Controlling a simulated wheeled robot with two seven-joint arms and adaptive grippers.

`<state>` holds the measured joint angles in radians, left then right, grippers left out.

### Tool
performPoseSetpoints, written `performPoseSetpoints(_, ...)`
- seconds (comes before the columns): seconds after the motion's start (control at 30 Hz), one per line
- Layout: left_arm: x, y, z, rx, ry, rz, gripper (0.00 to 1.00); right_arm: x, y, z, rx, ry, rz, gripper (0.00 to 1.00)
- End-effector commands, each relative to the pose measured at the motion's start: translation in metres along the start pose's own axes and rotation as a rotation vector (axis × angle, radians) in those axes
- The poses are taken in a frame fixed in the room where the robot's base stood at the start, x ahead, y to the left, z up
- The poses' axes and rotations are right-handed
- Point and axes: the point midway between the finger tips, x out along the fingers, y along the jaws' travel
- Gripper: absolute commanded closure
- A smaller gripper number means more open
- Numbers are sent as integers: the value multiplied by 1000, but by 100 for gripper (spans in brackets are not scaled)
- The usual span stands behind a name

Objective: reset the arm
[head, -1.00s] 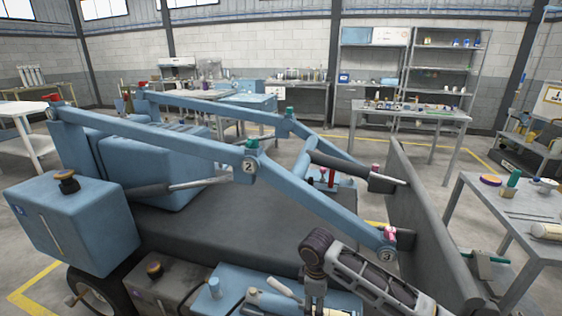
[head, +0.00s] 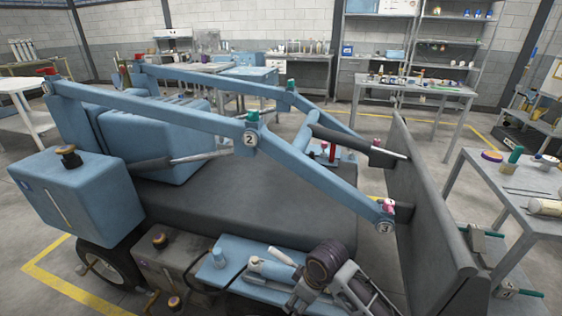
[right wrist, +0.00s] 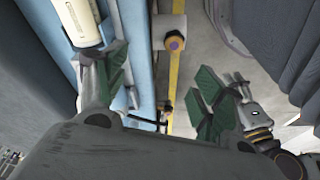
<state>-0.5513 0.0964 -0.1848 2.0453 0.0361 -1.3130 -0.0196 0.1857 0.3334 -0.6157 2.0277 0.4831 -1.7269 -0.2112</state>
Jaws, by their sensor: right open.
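My right gripper (right wrist: 160,85) shows in the right wrist view, its green-padded fingers spread apart with nothing between them. Below it are the edge of a blue surface, an orange knob with a purple centre (right wrist: 175,42) and a yellow floor line. A white cylinder (right wrist: 80,22) lies beside the left finger, apart from the gap. In the head view my right arm is low at the bottom centre, over the side of the blue loader; its fingertips are hard to make out there.
The loader's blue lift arm (head: 310,172) carries number discs and coloured caps. A blue tray (head: 215,280) with a white-and-blue cylinder sits near my right arm. The dark bucket plate (head: 425,200) stands at right, beside a grey table (head: 520,205).

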Motion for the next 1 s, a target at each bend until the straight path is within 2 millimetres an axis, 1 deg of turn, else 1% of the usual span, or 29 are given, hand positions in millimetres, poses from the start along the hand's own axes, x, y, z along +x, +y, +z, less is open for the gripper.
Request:
performPoseSetpoints(0.03, 0, 0, 0, 0, 0, 0, 30, 0, -4, 3, 22, 13, -1, 31)
performPoseSetpoints(0.2, 0, 0, 0, 0, 0, 0, 30, -2, -9, 13, 102, 47, 9, 31)
performPoseSetpoints(0.47, 0, 0, 0, 0, 0, 0, 30, -6, -12, 35, 234, 87, 34, 31)
performPoseSetpoints(0.77, 0, 0, 0, 0, 0, 0, 30, -13, -10, 72, 396, 109, 80, 31)
performPoseSetpoints(1.0, 0, 0, 0, 0, 0, 0, 30, -19, -7, 109, 530, 107, 131, 31)
